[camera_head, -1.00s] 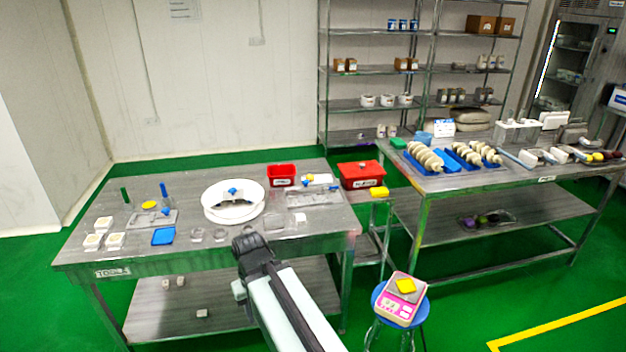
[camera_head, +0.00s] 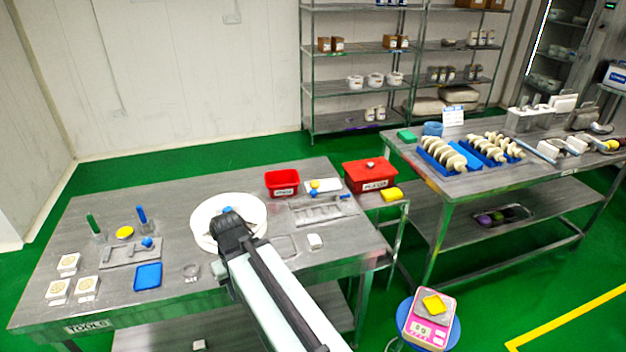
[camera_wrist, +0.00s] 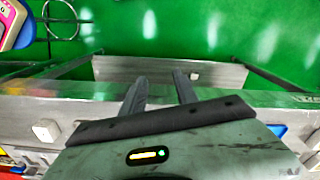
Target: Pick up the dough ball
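Several cream, rounded dough-like pieces (camera_head: 448,156) sit in rows on blue trays (camera_head: 472,164) on the right-hand table. I cannot tell which thing is the dough ball. My gripper (camera_wrist: 158,82) is open and empty in the wrist view, its two dark fingers apart. In the head view my dark wrist and gripper (camera_head: 232,228) are over the left table, in front of the round white plate (camera_head: 205,213), far from the trays. The fingertips are hidden there.
A pink scale (camera_head: 430,320) with a yellow piece (camera_head: 434,304) stands on a blue stool between the tables. Green floor is open at right.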

